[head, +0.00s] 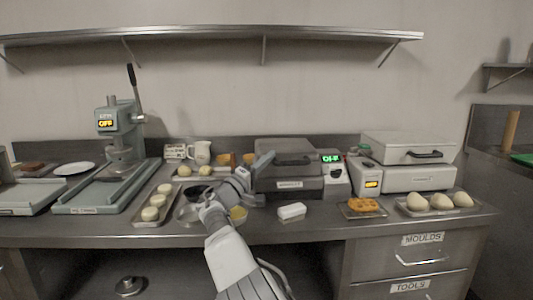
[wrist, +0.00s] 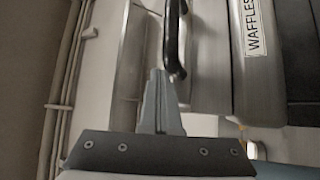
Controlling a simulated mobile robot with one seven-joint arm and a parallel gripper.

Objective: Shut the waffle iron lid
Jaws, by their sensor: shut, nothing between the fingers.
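The waffle iron is a dark grey box, its base (head: 289,194) bearing a white label in the head view. In the wrist view its base (wrist: 212,100) shows sideways with the label WAFFLES. Its lid (head: 285,148) lies low over the base; I cannot tell whether it is fully down. The lid's black handle (head: 291,162) faces forward and also shows in the wrist view (wrist: 173,40). My gripper (head: 266,160) is shut and empty at the lid's left front. In the wrist view its fingertips (wrist: 158,76) are beside the handle's near end; contact is unclear.
A control box with a green display (head: 331,158) adjoins the waffle iron's right. A white lidded machine (head: 418,178) stands further right. A white butter dish (head: 291,211) sits in front. Trays of dough (head: 158,205) and a press (head: 122,140) are left. A shelf (head: 210,36) hangs above.

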